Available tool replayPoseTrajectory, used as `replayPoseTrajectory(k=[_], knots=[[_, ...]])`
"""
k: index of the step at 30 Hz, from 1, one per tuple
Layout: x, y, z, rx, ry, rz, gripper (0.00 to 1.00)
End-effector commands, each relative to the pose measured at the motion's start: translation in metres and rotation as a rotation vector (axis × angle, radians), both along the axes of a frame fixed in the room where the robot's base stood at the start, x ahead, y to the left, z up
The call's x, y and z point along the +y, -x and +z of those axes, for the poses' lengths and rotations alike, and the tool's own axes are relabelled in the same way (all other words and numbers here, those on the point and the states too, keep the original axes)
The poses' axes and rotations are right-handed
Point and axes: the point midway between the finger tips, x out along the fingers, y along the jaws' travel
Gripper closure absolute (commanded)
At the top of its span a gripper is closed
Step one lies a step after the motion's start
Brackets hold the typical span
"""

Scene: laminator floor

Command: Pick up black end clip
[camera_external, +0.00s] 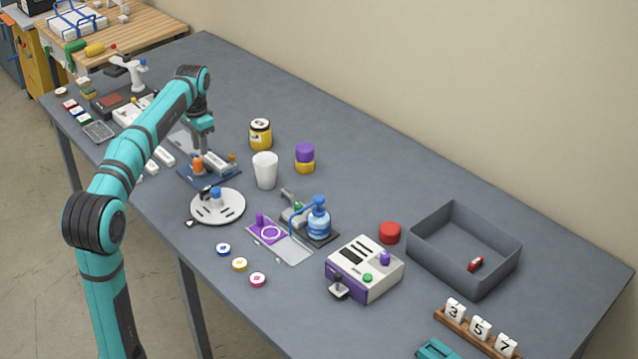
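I cannot clearly make out a black end clip. A small dark piece (189,223) at the left edge of the white round plate (228,212) may be it, but it is too small to be sure. My gripper (206,151) points down above the dark blue tray (190,175). The tray bears an orange piece (197,164) and a pale block (220,162). My gripper's fingertips are small and blend with what lies behind them, so I cannot see whether they hold anything.
A white cup (265,171), a yellow jar (260,134) and a purple-topped yellow stack (305,158) stand right of my gripper. Farther right are a blue pump bottle (318,219), a white-and-purple machine (364,269) and a grey bin (450,268). The table's back strip is clear.

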Motion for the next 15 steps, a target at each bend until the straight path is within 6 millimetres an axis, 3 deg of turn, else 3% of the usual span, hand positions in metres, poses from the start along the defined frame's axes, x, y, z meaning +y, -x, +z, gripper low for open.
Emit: replayPoseTrajectory(k=[15], knots=[[0.0,0.0,-0.087,0.0,0.0,0.001,0.75]])
